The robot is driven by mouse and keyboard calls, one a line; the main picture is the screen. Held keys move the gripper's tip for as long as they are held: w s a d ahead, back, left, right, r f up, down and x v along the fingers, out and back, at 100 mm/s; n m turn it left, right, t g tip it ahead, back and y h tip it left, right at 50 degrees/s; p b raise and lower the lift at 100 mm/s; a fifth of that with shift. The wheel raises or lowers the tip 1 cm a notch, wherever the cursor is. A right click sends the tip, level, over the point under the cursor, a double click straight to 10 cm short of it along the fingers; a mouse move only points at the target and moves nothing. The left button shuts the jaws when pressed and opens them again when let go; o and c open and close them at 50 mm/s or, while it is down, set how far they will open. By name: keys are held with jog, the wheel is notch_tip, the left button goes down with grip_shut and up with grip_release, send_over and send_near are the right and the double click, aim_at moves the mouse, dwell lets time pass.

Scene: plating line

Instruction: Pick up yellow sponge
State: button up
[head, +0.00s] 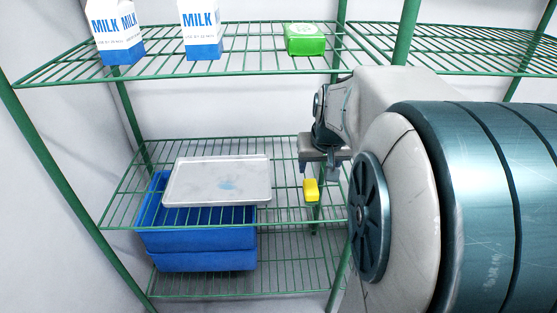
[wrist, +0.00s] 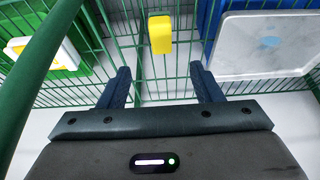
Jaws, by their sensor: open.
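The yellow sponge (head: 311,190) is a small block on the green wire middle shelf, right of the grey tray. It also shows in the wrist view (wrist: 160,35), upper middle, beyond the fingertips and roughly centred between them. My gripper (wrist: 166,75) is open with nothing between its two dark fingers. In the head view my gripper (head: 322,163) is close above and behind the sponge, partly hidden by my arm. A gap shows between the fingers and the sponge in the wrist view.
A grey tray (head: 217,182) lies left of the sponge, with blue crates (head: 200,262) under it. Two milk cartons (head: 201,35) and a green box (head: 305,39) stand on the upper shelf. A green post (wrist: 40,70) runs close along the left in the wrist view.

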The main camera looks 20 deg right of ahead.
jog(key=b, duration=0.3)
send_over(311, 186)
jog(key=s, duration=0.2)
jog(key=f, duration=0.7)
jog(key=shift+s+a, duration=0.2)
jog(key=shift+b+x, duration=1.2)
jog(key=shift+x, duration=1.85)
jog(key=shift+r, duration=0.1)
jog(key=shift+c, duration=0.3)
jog(key=c, duration=1.1)
jog(key=shift+o, duration=0.2)
